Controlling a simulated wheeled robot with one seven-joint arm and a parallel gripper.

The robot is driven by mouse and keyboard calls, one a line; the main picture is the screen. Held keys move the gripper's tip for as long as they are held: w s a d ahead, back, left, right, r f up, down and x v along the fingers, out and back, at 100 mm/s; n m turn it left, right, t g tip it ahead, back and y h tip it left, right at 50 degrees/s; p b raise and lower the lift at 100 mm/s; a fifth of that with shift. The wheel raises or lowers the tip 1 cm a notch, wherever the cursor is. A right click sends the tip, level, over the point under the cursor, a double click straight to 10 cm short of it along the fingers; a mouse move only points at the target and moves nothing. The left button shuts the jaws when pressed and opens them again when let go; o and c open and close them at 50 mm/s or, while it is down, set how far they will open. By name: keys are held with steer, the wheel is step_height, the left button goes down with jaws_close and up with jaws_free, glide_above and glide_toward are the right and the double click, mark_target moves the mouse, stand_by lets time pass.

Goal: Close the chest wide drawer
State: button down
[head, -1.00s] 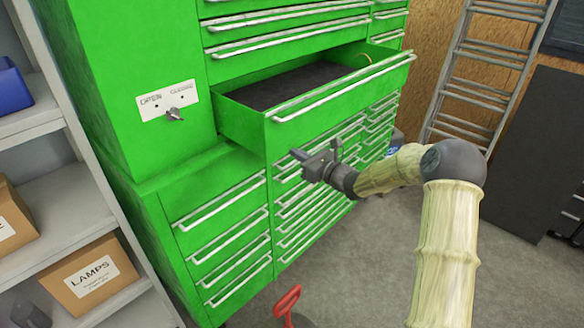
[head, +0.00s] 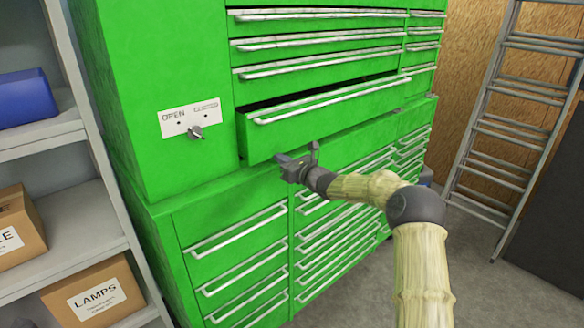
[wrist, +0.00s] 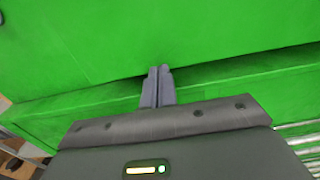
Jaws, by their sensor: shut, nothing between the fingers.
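The wide drawer (head: 340,115) of the green chest (head: 150,80) stands slightly open, with a narrow dark gap along its top edge. A long silver handle runs across its front. My gripper (head: 284,165) is shut and empty, at the lower edge of the drawer front, left of its middle. In the wrist view the closed fingers (wrist: 158,78) overlap the bottom of the green drawer front (wrist: 170,35). They look close to it or touching; I cannot tell which.
A grey shelf (head: 70,195) with a blue bin (head: 25,98) and boxes (head: 98,290) stands at the left. A ladder (head: 520,110) leans at the right. A switch plate marked OPEN (head: 188,119) is on the chest. Lower drawers (head: 240,250) are shut.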

steer(key=shift+x, duration=0.95)
steer(key=shift+b, duration=0.35)
steer(key=b+v, duration=0.6)
steer(key=v, duration=0.8)
steer(key=s+a+f+n+g+h, duration=0.2)
steer(key=s+f+n+g, duration=0.3)
steer(key=s+f+n, duration=0.3)
steer(key=s+a+f+n+g+h, duration=0.2)
steer(key=s+f+n+g, duration=0.3)
steer(key=s, duration=0.5)
steer(key=s+d+f+n+h, duration=0.2)
steer(key=s+d+n, duration=0.4)
steer(key=s, duration=0.4)
steer(key=s+d+f+n+g+h, duration=0.1)
steer(key=s+d+f+n+h, duration=0.2)
steer(key=s+d+n+h, duration=0.2)
steer(key=s+d+n, duration=0.2)
steer(key=s+n, duration=0.2)
steer(key=s, duration=0.1)
steer(key=shift+s+d+h, duration=0.25)
steer(key=shift+h, duration=0.05)
